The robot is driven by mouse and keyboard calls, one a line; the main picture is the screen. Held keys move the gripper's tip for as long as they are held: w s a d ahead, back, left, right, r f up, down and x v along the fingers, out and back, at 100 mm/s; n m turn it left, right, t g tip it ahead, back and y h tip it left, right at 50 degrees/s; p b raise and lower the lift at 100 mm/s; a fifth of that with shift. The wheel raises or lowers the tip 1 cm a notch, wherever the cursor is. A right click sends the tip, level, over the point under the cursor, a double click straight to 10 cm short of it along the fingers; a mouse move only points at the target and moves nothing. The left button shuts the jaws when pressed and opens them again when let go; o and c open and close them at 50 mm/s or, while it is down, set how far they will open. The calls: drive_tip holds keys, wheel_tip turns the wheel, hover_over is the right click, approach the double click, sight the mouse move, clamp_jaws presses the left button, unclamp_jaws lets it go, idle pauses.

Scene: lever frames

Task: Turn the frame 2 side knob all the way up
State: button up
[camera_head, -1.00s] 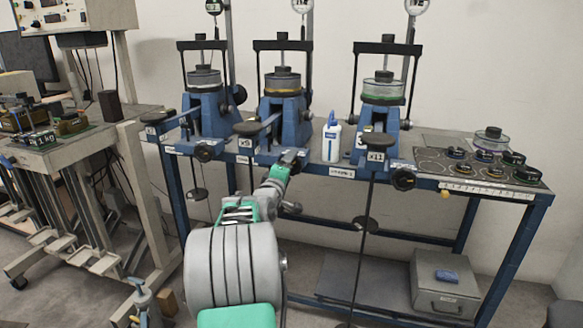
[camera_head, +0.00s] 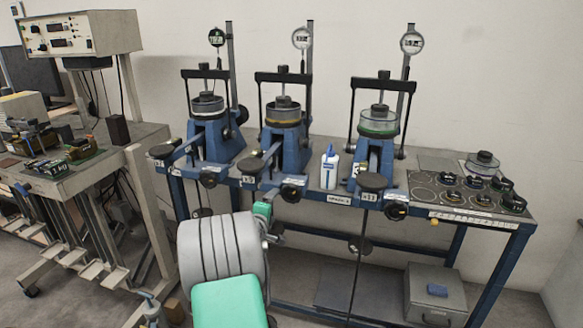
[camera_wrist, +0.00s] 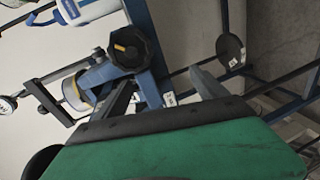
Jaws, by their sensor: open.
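Frame 2 (camera_head: 285,147) is the middle of three blue lever frames on the bench. Its side knob (camera_head: 293,192) is a black lobed knob on the bench's front edge, left of a white bottle (camera_head: 329,168). In the wrist view a black knob with an orange mark (camera_wrist: 133,45), probably the same one, is above and left of the space between my fingers. My gripper (camera_wrist: 160,78) is open and empty, with its fingertips apart from the knob. In the head view my arm's wrist hides most of the gripper, below the knob.
Frame 1's knob (camera_head: 208,179) is to the left and frame 3's knob (camera_head: 396,211) to the right. A black lever pan (camera_head: 249,166) sits close left of frame 2's knob. In the wrist view a black disc (camera_wrist: 229,48) hangs beyond the right finger.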

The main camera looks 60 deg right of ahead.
wheel_tip(320, 180, down, 4)
drive_tip(key=s+a+r+n+g+y+p, duration=0.1)
drive_tip(key=s+a+n+p, duration=0.15)
drive_tip(key=p, duration=0.45)
drive_tip(key=n+h+p, duration=0.2)
drive_tip(key=n+h, duration=0.1)
drive_tip(key=h, duration=0.1)
approach(291, 196)
drive_tip(key=d, duration=0.1)
drive_tip(key=shift+t, duration=0.3)
drive_tip(key=d+p, duration=0.1)
drive_tip(key=d, duration=0.2)
drive_tip(key=d+p, duration=0.1)
drive_tip(key=d, duration=0.2)
drive_tip(key=w+d+p, duration=0.1)
drive_tip(key=d, duration=0.2)
drive_tip(key=shift+w+r, duration=0.1)
drive_tip(key=shift+r, duration=0.15)
drive_tip(key=shift+w+d+f, duration=0.1)
drive_tip(key=shift+w+d, duration=0.05)
drive_tip(key=shift+d, duration=0.15)
drive_tip(key=shift+c, duration=0.3)
clamp_jaws()
